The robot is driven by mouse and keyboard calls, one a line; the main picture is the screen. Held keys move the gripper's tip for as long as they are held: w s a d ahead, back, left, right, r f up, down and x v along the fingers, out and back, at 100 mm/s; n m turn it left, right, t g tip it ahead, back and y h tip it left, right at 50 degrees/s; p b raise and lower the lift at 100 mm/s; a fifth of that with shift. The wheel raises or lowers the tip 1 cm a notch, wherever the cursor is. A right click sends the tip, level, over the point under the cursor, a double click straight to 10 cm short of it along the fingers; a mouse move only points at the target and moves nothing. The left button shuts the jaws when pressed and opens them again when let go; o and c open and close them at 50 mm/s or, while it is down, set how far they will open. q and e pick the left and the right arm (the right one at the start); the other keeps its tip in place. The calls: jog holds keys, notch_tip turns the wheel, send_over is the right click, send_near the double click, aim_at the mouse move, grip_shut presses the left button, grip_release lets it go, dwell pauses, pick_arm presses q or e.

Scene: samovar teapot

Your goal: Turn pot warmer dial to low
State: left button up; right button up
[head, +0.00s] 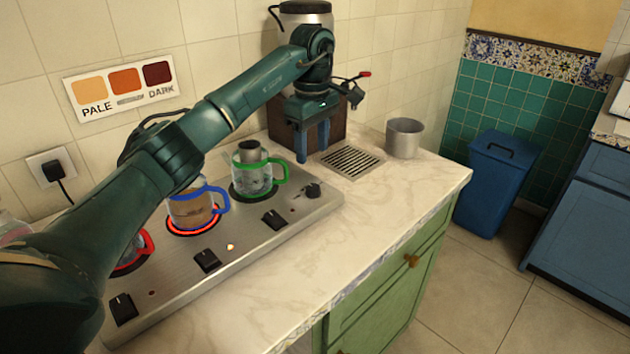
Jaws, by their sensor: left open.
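A steel pot warmer (257,238) lies along the counter with several black dials in front. The dials are the near-left one (123,308), the middle one (206,260), the third one (274,220) and a rounder far-right one (313,190); their settings are too small to read. A blue-handled glass pot (192,210) with brown liquid stands on a glowing red ring, and a small light (230,247) is lit near it. A green-handled pot (252,178) stands on a dark plate. My left gripper (312,152) is open and empty, fingers down, beyond the warmer's far end. My right gripper is out of view.
A red-handled pot (138,250) is partly hidden by my left arm. A samovar (303,18) on a brown base (283,128) stands behind the gripper. Its red-tipped tap lever (364,74), a drip grille (348,161) and a metal cup (404,138) are near. The front counter is clear.

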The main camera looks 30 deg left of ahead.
aim_at(313, 187)
pick_arm(q)
notch_tip(313, 187, down, 9)
jog(key=shift+f, duration=0.15)
jog(key=shift+c, duration=0.3)
jog(key=c, duration=0.9)
